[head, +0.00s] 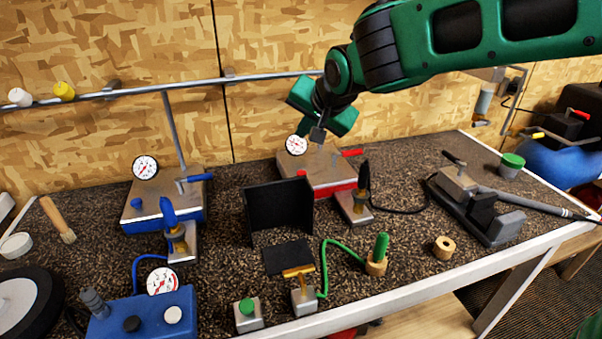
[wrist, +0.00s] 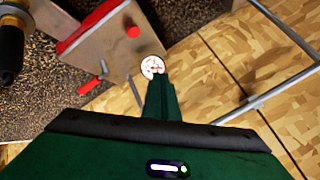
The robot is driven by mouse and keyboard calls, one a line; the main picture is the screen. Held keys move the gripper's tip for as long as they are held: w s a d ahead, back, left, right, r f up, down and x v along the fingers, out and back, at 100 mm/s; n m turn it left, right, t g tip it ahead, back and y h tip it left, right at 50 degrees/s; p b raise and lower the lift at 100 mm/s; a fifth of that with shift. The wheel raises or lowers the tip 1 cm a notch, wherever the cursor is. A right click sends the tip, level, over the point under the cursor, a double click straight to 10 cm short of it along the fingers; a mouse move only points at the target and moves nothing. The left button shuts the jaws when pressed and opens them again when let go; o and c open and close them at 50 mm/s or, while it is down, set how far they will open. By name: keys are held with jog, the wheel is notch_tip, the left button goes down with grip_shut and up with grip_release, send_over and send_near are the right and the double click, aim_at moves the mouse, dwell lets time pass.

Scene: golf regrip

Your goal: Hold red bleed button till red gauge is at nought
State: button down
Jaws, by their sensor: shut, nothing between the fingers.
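The red station (head: 325,182), a grey-topped box with a red lower edge, stands at the back middle of the bench. Its round white gauge (head: 296,145) stands at its back left; the needle is too small to read surely. The red bleed button (head: 301,173) is on its top near the front left, and also shows clear in the wrist view (wrist: 133,31). My gripper (head: 318,135) is shut and empty, above the station and beside the gauge. In the wrist view its fingertips (wrist: 158,78) overlap the gauge's lower edge (wrist: 152,65), apart from the button.
A red lever (head: 348,153) is on the station's right. A blue station (head: 160,205) with its own gauge stands left. A black upright panel (head: 278,208) stands in front of the red station, and a black-tipped tool (head: 363,178) at its right. A rail (head: 150,90) runs behind.

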jog(key=shift+f, duration=4.05)
jog(key=shift+f, duration=0.1)
jog(key=shift+s+f, duration=0.1)
jog(key=shift+f, duration=0.2)
jog(key=shift+f, duration=0.5)
dwell(0.4)
jog(key=shift+r, duration=0.1)
dwell(1.0)
jog(key=shift+r, duration=0.85)
jog(key=shift+r, duration=2.55)
